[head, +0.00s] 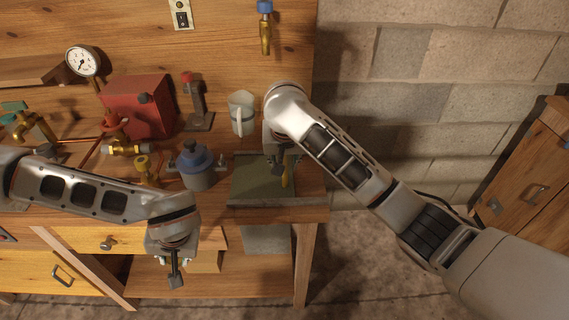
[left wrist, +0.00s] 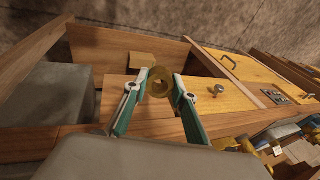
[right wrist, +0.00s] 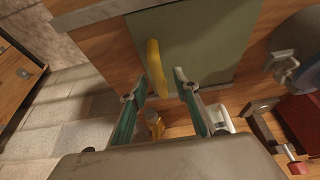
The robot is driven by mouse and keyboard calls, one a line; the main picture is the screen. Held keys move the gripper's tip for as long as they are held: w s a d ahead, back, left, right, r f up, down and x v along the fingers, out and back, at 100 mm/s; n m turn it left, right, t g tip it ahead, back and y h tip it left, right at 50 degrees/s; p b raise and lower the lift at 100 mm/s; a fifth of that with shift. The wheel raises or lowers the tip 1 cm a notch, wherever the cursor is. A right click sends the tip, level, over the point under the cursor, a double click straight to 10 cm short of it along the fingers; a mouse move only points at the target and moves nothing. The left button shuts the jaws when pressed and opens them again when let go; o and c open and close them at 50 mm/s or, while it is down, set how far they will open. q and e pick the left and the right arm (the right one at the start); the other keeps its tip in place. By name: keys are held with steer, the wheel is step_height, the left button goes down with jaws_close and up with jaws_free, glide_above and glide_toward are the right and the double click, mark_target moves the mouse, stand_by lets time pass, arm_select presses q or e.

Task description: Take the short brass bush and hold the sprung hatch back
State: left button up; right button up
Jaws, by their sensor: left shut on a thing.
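My left gripper (head: 175,278) is low in front of the bench, below the worktop edge. In the left wrist view it is shut on a short brass bush (left wrist: 160,75), a ring held between the fingertips. I cannot make out the bush in the head view. A green panel (head: 258,187), which looks like the hatch, lies level with the worktop at the bench's right end. Its yellow curved handle (right wrist: 156,68) shows in the right wrist view. My right gripper (head: 284,168) is over the panel, open, with the handle just beyond and between its fingertips. Contact cannot be told.
A blue-topped grey pot (head: 197,165) stands left of the panel, with a white jug (head: 242,113) behind. A red box (head: 138,107) and brass fittings (head: 126,148) crowd the left worktop. Drawers (head: 88,240) and a grey box (head: 265,238) are below.

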steer(key=shift+w+f, duration=0.15)
steer(key=shift+f, duration=0.2)
